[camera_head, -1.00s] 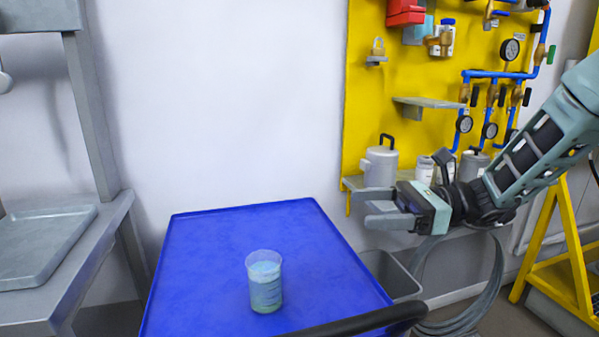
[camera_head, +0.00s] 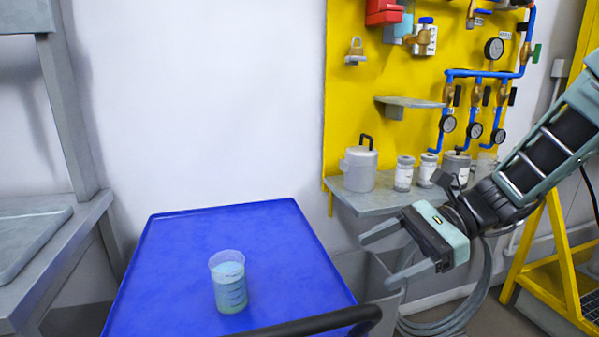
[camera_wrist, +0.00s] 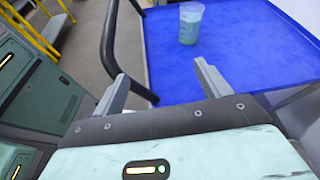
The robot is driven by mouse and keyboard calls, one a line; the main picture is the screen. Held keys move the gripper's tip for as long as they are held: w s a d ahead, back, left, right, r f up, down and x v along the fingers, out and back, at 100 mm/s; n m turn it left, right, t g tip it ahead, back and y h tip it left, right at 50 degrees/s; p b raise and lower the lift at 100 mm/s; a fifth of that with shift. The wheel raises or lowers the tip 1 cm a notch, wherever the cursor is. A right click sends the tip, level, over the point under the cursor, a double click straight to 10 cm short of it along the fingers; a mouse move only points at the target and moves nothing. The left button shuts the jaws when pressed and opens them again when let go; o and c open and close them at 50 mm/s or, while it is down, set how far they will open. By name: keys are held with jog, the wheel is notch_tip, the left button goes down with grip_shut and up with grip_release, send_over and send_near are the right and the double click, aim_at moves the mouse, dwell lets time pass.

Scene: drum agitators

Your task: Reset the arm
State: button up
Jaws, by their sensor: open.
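My gripper (camera_head: 378,260) is open and empty, to the right of the blue cart top in the head view. Its two fingers point left and are spread apart. In the wrist view my gripper (camera_wrist: 160,85) also shows nothing between its fingers. A clear beaker (camera_head: 229,283) with pale blue-green contents stands upright on the blue cart top (camera_head: 185,240). The beaker also shows in the wrist view (camera_wrist: 190,24), beyond the fingers and apart from them.
A dark cart handle (camera_head: 320,322) crosses the front. A grey shelf (camera_head: 380,200) with a lidded pot (camera_head: 359,168) and several jars stands behind my gripper, below a yellow panel (camera_head: 350,90). A grey bench (camera_head: 85,225) is at left. Much of the cart top is clear.

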jog(key=s+d+f+n+t+h, duration=0.1)
jog(key=s+d+f+n+h, duration=0.7)
jog(key=d, duration=0.3)
jog(key=w+d+n+t+h, duration=0.2)
jog(key=d+n+t+h, duration=0.2)
jog(key=d+n+h, duration=0.3)
jog(key=s+a+f+n+g+y+b, duration=0.1)
jog(key=s+a+f+n+b, duration=0.35)
jog(key=s+a, duration=0.35)
jog(key=s+a+f+n+g+y+b, duration=0.1)
jog(key=s+a+f+n+g+b, duration=0.15)
jog(key=s+a+b, duration=0.55)
notch_tip(320, 180, up, 23)
jog(key=w+a+p, duration=0.1)
jog(key=w+p, duration=0.1)
jog(key=p, duration=2.3)
jog(key=shift+w+a+f+t, duration=0.15)
jog(key=shift+w+a+t, duration=0.2)
jog(key=shift+t, duration=0.1)
